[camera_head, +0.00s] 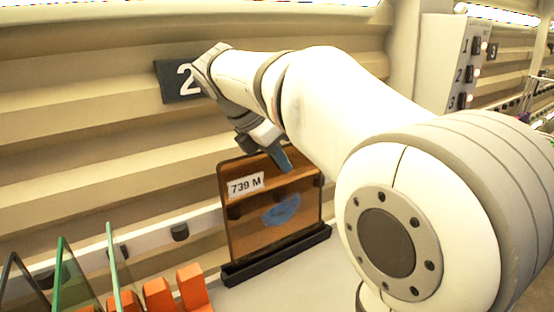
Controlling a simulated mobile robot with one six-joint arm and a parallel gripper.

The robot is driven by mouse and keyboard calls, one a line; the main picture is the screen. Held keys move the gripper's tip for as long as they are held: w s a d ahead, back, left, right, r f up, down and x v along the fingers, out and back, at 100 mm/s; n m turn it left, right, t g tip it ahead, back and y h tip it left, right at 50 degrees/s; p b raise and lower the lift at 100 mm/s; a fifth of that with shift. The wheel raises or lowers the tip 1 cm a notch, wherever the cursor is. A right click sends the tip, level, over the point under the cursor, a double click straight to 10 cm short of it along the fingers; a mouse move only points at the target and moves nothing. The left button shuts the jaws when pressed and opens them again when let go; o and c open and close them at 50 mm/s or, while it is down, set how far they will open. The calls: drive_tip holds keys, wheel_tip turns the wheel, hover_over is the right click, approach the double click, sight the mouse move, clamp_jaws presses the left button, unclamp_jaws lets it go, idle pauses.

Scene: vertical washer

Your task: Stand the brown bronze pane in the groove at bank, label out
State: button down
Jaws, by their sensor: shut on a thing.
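The brown bronze pane (275,222) stands nearly upright in the middle of the view, with its lower edge at a black grooved bar (278,258). I cannot tell whether the lower edge is fully seated in the groove. My arm hides part of the wall behind.
Several glass panes (68,275) stand in a rack with orange blocks (158,294) at the lower left. A dark sign "2" (178,82) is on the ribbed wall. A panel numbered 1 to 3 (452,65) stands at the upper right. The light surface before the bar is clear.

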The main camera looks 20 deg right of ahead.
drive_tip(key=shift+s+f+b, duration=0.1)
drive_tip(key=shift+f+b, duration=0.6)
drive_tip(key=shift+f, duration=0.55)
idle(1.2)
drive_tip(key=c, duration=1.5)
unclamp_jaws()
drive_tip(key=shift+f, duration=0.1)
drive_tip(key=v, duration=0.8)
drive_tip(key=shift+d, duration=0.1)
drive_tip(key=shift+s, duration=0.1)
